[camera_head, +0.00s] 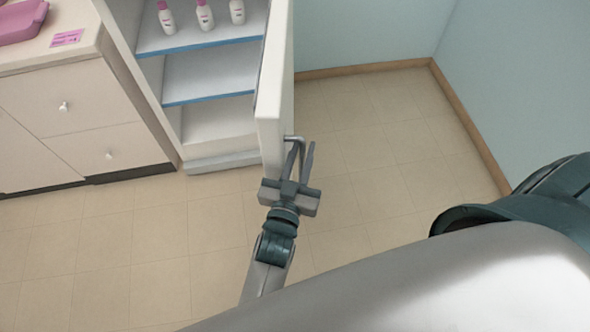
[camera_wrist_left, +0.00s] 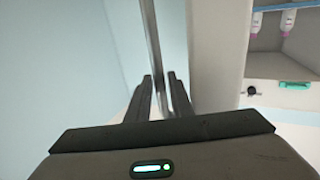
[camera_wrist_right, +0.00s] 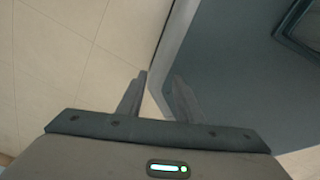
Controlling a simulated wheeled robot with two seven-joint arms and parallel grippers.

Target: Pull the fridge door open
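The white fridge door (camera_head: 273,120) stands swung open, seen nearly edge-on in the head view. Its slim metal handle (camera_head: 299,140) is on the right face of the door. My left gripper (camera_head: 304,150) is at the handle. In the left wrist view the handle bar (camera_wrist_left: 152,35) runs down between the two fingers (camera_wrist_left: 160,78), with a small gap showing, so they look open around it; firm contact cannot be seen. The door (camera_wrist_left: 218,55) is just right of them. My right gripper (camera_wrist_right: 158,82) is open and empty; its fingers are outside the head view.
The fridge interior shows blue-edged shelves (camera_head: 208,88) with white, pink-capped bottles (camera_head: 205,15) on top. A drawer cabinet (camera_head: 70,100) with a pink tray (camera_head: 20,20) stands left. Tiled floor (camera_head: 375,150) is clear right of the door, up to the blue walls (camera_head: 520,80).

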